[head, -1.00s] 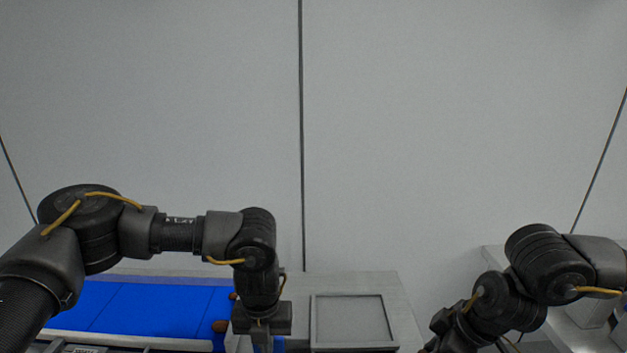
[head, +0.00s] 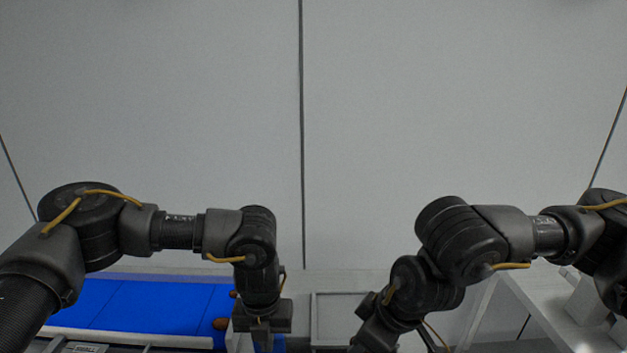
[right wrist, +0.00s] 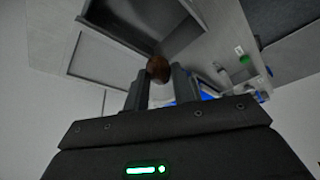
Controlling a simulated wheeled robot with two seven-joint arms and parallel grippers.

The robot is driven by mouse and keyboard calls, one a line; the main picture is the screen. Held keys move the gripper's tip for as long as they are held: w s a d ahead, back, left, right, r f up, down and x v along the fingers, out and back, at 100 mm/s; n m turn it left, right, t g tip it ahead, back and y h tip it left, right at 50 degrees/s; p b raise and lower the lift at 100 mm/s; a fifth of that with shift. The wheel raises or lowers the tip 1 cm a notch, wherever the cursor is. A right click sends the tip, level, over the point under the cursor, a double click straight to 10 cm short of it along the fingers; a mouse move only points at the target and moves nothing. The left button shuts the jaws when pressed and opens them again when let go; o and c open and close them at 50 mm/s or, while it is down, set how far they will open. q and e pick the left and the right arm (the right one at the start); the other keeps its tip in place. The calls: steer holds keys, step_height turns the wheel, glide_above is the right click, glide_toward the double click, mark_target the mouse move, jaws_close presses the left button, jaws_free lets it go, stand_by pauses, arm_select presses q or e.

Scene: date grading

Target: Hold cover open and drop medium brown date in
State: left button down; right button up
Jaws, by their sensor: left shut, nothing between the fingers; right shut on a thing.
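A brown date (right wrist: 158,68) is pinched between the fingertips of my right gripper (right wrist: 157,80) in the right wrist view. In the head view the right gripper is below the frame. A grey square frame with a flat panel (right wrist: 118,32) lies beyond the date in the right wrist view; I cannot tell if this cover is raised. Its pale frame also shows in the head view (head: 340,293), partly behind my right arm. My left gripper (head: 263,345) points down left of it, shut and empty, its fingertips cut off by the picture edge.
A blue conveyor belt (head: 130,305) lies at the left, with brown dates (head: 221,323) at its right end beside my left gripper. A white stand (head: 530,310) is at the right. A green round thing (right wrist: 245,60) shows in the right wrist view.

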step_height(320, 180, down, 6)
steer(key=shift+d+f, duration=0.25)
steer(key=o, duration=1.3)
stand_by(0.3)
steer(key=shift+r, duration=0.1)
steer(key=shift+r, duration=3.95)
